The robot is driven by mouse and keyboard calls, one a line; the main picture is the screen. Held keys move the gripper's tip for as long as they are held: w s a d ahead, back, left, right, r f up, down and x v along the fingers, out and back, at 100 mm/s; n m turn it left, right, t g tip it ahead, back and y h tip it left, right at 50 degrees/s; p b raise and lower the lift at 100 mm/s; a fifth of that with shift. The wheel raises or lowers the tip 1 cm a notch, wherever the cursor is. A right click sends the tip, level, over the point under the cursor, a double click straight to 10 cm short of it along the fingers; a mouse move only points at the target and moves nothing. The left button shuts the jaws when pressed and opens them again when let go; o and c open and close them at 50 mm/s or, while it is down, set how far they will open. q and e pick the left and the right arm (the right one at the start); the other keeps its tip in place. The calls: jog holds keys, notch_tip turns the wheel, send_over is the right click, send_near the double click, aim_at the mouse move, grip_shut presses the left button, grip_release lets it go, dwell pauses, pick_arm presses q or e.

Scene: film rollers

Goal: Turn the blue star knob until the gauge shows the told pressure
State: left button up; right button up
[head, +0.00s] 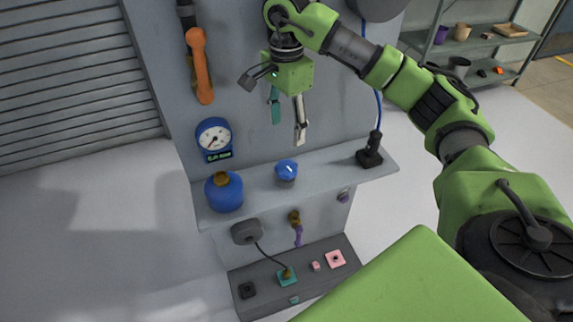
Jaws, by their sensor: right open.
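The blue star knob (286,170) sits on the grey shelf of the panel, near its middle. A round gauge (213,138) with a blue rim, white face and a dark needle stands to its left, with a small green-lit display below it. The display's text is too small to read. My right gripper (287,124) is open and empty, pointing down above the knob and apart from it, with one teal finger and one pale finger. My left gripper is not in view.
A blue canister (223,191) stands on the shelf left of the knob, and a black joystick-like stand (370,151) with a blue cable is at the right. An orange lever (200,66) hangs on the panel. A grey lower box (314,278) carries several coloured fittings.

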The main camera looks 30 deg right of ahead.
aim_at(286, 166)
notch_tip(286, 166, down, 14)
jog(key=p, duration=0.2)
jog(key=shift+r+p, duration=0.2)
jog(key=shift+p, duration=0.15)
jog(key=shift+c, duration=0.3)
jog(key=c, duration=1)
